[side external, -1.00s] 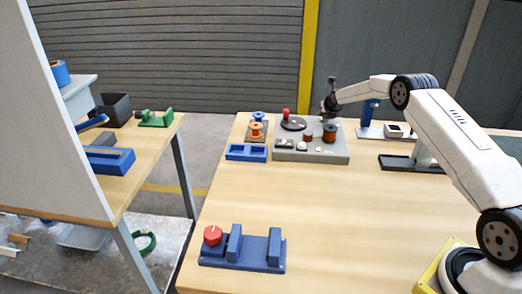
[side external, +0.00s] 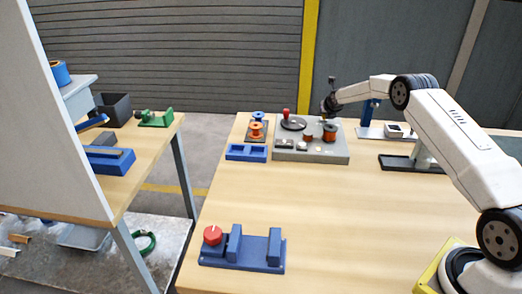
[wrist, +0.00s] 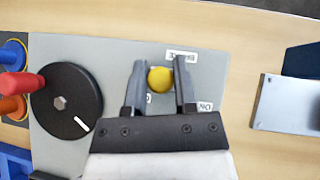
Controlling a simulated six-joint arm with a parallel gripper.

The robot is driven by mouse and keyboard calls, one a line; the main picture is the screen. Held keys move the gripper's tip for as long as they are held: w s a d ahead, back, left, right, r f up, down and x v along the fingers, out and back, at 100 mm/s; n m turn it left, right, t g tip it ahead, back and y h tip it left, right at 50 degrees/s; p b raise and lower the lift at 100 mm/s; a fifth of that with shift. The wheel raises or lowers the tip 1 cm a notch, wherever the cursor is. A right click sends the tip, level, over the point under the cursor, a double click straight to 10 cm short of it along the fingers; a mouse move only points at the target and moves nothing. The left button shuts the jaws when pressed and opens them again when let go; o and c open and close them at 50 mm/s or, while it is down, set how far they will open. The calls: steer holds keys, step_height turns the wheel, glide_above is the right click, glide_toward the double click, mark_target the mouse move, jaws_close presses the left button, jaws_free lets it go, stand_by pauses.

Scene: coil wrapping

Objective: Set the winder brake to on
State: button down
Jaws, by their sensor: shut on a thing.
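The brake's round yellow knob (wrist: 160,79) sits on the grey winder panel (wrist: 110,52) in the wrist view. My gripper (wrist: 160,82) is shut on the knob, with one finger on each side of it. A white BRAKE label (wrist: 182,56) lies just beyond the knob, and an ON label (wrist: 205,106) lies to the right of the right finger. Another label (wrist: 148,98) is mostly hidden by the left finger. In the side view my gripper (side external: 328,108) is at the back right of the winder (side external: 312,157), and the knob cannot be made out.
A black disc (wrist: 66,104) with a white mark and a red handle (wrist: 20,84) are left of my gripper. Copper-coloured coils (side external: 330,133) stand on the winder. Orange and blue spools (side external: 256,130) stand left of it. The front middle of the table is clear.

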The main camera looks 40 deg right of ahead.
mark_target(333, 122)
steer(key=shift+s+d+f, duration=0.1)
steer(key=shift+s+d, duration=1.15)
steer(key=shift+s, duration=0.1)
steer(key=shift+c, duration=2)
jaws_free()
steer(key=shift+a+r, duration=0.1)
steer(key=shift+r, duration=0.15)
steer(key=shift+s+a+r, duration=0.2)
steer(key=shift+s+r, duration=0.15)
steer(key=shift+r, duration=0.1)
steer(key=shift+v, duration=3.1)
steer(key=shift+s, duration=0.15)
